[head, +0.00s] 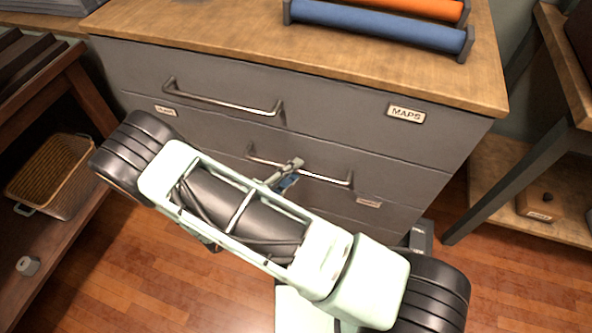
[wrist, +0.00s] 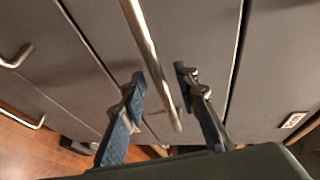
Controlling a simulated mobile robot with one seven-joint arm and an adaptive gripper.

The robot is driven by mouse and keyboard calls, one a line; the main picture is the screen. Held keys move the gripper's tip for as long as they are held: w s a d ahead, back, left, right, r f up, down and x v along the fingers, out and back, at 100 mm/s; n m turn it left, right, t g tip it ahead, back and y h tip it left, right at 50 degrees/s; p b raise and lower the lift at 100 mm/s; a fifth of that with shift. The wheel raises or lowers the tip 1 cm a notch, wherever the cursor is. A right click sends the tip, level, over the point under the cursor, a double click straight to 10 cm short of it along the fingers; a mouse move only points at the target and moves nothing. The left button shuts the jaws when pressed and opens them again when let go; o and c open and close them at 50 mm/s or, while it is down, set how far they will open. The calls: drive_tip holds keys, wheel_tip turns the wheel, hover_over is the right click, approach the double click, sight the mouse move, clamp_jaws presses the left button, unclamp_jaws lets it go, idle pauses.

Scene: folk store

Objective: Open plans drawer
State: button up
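A grey drawer cabinet (head: 330,110) stands in front of me, its drawers shut. The top drawer has a "MAPS" label (head: 406,113). The second drawer has a small label (head: 166,110) at its left, too small to read surely, and a metal bar handle (head: 318,177), partly hidden by my arm. My gripper (head: 287,176) is at this handle. In the wrist view, the handle (wrist: 148,50) runs between the two fingers of my gripper (wrist: 160,73). The fingers are apart, one on each side of the bar, with gaps visible.
The top drawer's handle (head: 222,101) is above my gripper. A lower drawer has another label (head: 368,202). Blue roll (head: 380,25) and orange roll (head: 415,7) lie on the cabinet top. Shelves with a wicker basket (head: 52,172) stand left; a wooden rack (head: 520,165) stands right.

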drive_tip(key=shift+w+d+f, duration=0.1)
drive_tip(key=shift+w+d, duration=0.3)
drive_tip(key=shift+w, duration=0.05)
clamp_jaws()
